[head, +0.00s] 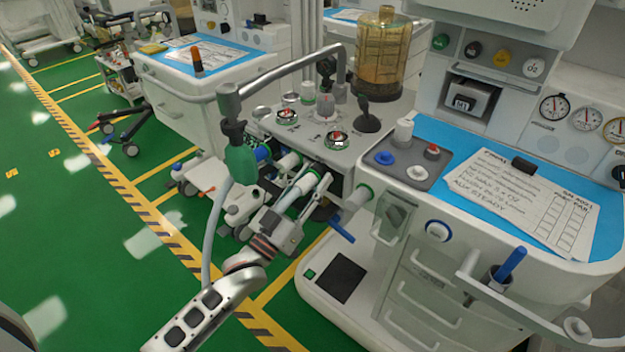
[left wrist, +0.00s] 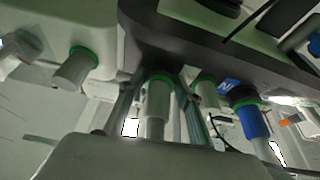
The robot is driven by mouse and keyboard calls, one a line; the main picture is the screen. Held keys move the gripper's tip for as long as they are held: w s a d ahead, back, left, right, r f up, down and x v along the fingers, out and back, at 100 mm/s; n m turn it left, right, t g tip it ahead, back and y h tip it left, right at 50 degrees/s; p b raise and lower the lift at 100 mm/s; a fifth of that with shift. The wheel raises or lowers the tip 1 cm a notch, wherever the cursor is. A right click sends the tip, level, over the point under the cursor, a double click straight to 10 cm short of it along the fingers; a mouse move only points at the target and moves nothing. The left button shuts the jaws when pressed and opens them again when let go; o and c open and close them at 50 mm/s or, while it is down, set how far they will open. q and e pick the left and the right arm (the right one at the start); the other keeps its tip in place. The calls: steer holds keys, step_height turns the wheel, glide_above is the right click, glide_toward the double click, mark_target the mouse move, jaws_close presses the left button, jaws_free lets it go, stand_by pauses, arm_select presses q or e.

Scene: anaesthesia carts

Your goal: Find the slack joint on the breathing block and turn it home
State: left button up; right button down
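The breathing block (head: 345,150) is a pale grey housing with gauges and knobs on top. Under it hang several grey fittings with green rings and one blue fitting (head: 262,152). My left gripper (head: 306,184) reaches up beneath the block, fingers open. In the left wrist view one grey fitting (left wrist: 156,105) with a green ring stands between the two fingers, with a small gap on each side. A second grey fitting (left wrist: 207,93) is just right of it, then the blue fitting (left wrist: 252,120). Another fitting (left wrist: 76,68) is at the left. I cannot tell which joint is slack. My right gripper is out of view.
An amber canister (head: 380,55) stands on the block. A grey arm with a green bag (head: 240,163) and hose hangs left of my gripper. The cart's blue worktop (head: 440,130) with a paper sheet is at right. Green floor is free at left.

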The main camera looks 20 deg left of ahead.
arm_select(q)
steer(key=shift+m, duration=0.3)
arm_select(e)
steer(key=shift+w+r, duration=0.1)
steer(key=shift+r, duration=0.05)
arm_select(q)
steer(key=shift+m+h, duration=0.3)
steer(key=shift+h, duration=0.1)
steer(key=m+g+h, duration=0.1)
steer(key=m, duration=0.2)
steer(key=shift+a+r+p, duration=0.1)
steer(key=shift+p, duration=0.2)
steer(key=m+h, duration=0.1)
steer(key=m, duration=0.2)
steer(key=shift+g+h, duration=0.3)
steer(key=shift+g, duration=0.1)
steer(key=shift+m+g+h+p, duration=0.4)
steer(key=shift+m+h, duration=0.1)
steer(key=shift+m, duration=0.7)
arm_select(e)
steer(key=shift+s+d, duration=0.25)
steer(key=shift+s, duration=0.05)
arm_select(q)
steer(key=shift+m, duration=0.5)
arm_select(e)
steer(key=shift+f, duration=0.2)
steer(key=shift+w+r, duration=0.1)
